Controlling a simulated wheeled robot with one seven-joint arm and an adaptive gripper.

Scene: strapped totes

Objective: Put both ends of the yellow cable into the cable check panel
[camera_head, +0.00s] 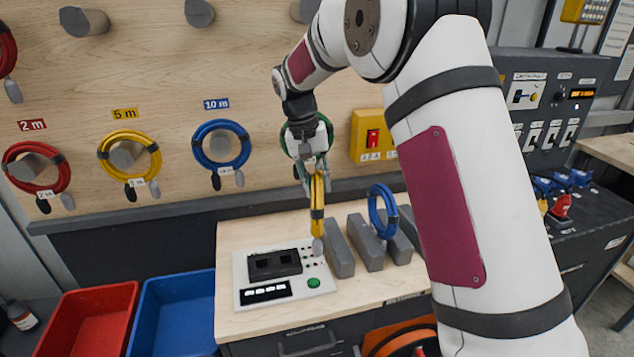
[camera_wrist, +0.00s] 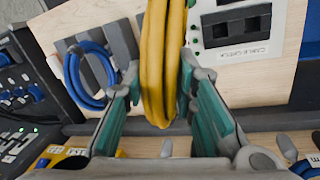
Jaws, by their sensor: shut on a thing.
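My gripper (camera_head: 311,182) is shut on a coiled yellow cable (camera_head: 317,205). The coil hangs down above the right edge of the cable check panel (camera_head: 243,296), with a grey plug end at its bottom near the panel's right side; I cannot tell whether it touches. In the wrist view the yellow coil (camera_wrist: 162,60) fills the space between the teal fingers (camera_wrist: 165,85). The panel has a dark double-socket block (camera_head: 274,263) and a green button (camera_head: 314,282); it shows partly in the wrist view (camera_wrist: 205,48). The second cable end cannot be made out.
Grey upright blocks (camera_head: 338,250) stand right of the panel, with a blue coil (camera_head: 383,210) among them. Red (camera_head: 78,318) and blue (camera_head: 174,310) bins stand to the left. Red, yellow and blue coils hang on wall pegs behind. The bench front left of the panel is narrow.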

